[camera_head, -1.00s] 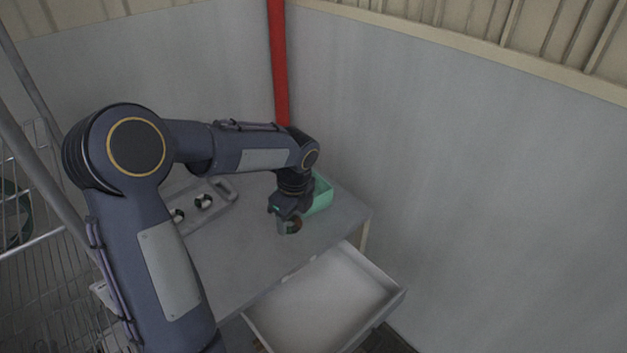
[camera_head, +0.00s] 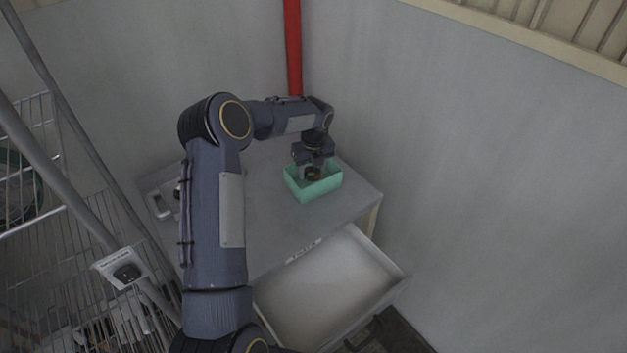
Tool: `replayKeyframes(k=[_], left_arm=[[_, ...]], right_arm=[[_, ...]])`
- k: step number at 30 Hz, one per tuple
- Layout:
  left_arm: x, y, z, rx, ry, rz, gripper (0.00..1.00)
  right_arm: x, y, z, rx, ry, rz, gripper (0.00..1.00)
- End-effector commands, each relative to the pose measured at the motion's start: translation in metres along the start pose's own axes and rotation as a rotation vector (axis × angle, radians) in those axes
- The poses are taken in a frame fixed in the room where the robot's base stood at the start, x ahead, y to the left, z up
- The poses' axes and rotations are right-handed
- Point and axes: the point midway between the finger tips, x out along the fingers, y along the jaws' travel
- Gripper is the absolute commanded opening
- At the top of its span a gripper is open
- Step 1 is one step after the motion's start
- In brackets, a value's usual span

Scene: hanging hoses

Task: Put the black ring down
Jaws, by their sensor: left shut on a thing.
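The black ring (camera_head: 313,174) shows as a small dark, reddish-brown ring in the head view. My left gripper (camera_head: 312,168) is shut on it and points down over the green box (camera_head: 328,188). The ring is at or just inside the open top of the box; I cannot tell whether it touches the bottom. The box stands on the grey table (camera_head: 284,222) near its far right corner. My right gripper is not in view.
An open, empty drawer (camera_head: 330,285) juts out from the table front. A grey tray (camera_head: 158,201) lies at the table's left, partly behind my arm. A wire rack (camera_head: 60,255) stands at the left. A red post (camera_head: 292,50) rises in the corner.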

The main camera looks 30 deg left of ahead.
Motion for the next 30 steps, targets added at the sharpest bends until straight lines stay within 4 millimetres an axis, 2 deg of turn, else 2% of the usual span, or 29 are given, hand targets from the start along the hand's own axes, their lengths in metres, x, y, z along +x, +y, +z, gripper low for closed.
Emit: replayKeyframes(k=[1,8,15,26,27,30], left_arm=[[0.009,-0.004,0.003,-0.001,0.0,-0.001,0.26],[0.021,-0.01,0.01,-0.001,0.001,0.0,0.26],[0.054,-0.011,0.008,-0.001,0.001,0.0,0.26],[0.056,-0.011,0.007,-0.001,0.0,0.0,0.26],[0.056,-0.011,0.007,-0.001,0.0,0.0,0.49],[0.055,-0.011,0.007,-0.001,0.0,0.0,0.63]], right_arm=[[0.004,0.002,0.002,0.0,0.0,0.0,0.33],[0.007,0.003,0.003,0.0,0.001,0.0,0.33],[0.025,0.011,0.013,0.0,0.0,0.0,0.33],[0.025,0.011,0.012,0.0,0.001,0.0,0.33],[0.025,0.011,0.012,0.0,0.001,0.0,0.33],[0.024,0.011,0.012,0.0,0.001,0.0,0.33]])
